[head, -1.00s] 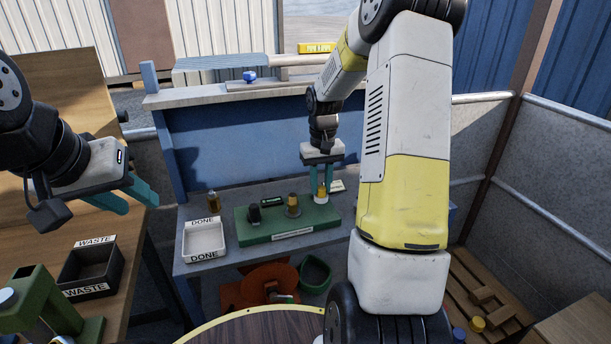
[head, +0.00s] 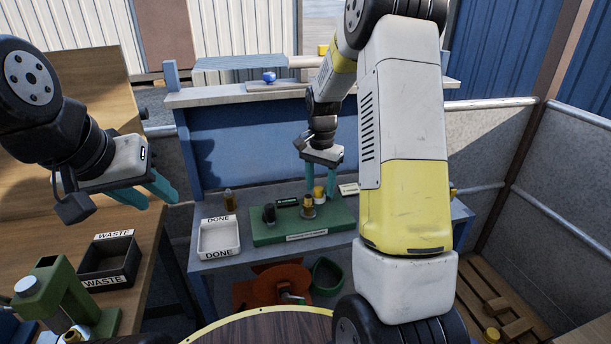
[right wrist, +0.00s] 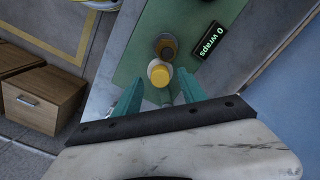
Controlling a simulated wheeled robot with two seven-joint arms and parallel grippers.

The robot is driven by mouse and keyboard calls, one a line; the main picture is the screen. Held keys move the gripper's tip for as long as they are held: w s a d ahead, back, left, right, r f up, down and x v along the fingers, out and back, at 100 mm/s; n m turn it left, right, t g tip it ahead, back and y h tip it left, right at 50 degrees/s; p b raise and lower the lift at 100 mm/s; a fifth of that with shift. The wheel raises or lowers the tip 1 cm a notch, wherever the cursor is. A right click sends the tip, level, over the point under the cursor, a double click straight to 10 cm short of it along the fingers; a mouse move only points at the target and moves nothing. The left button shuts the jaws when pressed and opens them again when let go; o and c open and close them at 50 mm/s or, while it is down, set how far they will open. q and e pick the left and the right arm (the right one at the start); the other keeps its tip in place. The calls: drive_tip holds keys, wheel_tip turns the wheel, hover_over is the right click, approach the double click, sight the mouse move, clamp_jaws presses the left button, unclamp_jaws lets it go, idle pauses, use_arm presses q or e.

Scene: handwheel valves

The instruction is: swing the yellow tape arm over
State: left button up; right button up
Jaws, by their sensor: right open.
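A yellow-capped white piece (head: 319,194), apparently the tape arm's end, stands just behind and right of a brass post (head: 308,207) on the green base (head: 285,232). My right gripper (head: 321,187) is open, its teal fingers reaching down around the yellow cap. The right wrist view shows the yellow cap (right wrist: 160,76) between the open fingers (right wrist: 155,100), close beside the brass post (right wrist: 166,46). A small display (right wrist: 209,39) there reads "0 wraps". I cannot tell whether a finger touches the cap. My left gripper (head: 150,192) is empty, away at the left, its teal fingers apart.
A white DONE tray (head: 219,252) stands left of the base, beside a small brown bottle (head: 229,200). A black piece (head: 269,214) stands on the base's left part. A black WASTE tray (head: 109,277) and a green device (head: 52,290) are at lower left.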

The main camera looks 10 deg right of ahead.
drive_tip(key=shift+r, duration=3)
wheel_tip(320, 180, up, 8)
drive_tip(key=s+a+r+n+t+y, duration=0.1)
drive_tip(key=s+a+r+n+t, duration=0.2)
drive_tip(key=s, duration=0.4)
drive_tip(key=s+r+n, duration=0.2)
drive_tip(key=s+r, duration=0.2)
drive_tip(key=s, duration=0.3)
drive_tip(key=s+a+f+n+t+y, duration=0.1)
drive_tip(key=s+a+n+t, duration=0.2)
drive_tip(key=s, duration=0.8)
drive_tip(key=shift+s+f+n, duration=0.15)
drive_tip(key=shift+s+n, duration=0.1)
drive_tip(key=shift+n, duration=0.45)
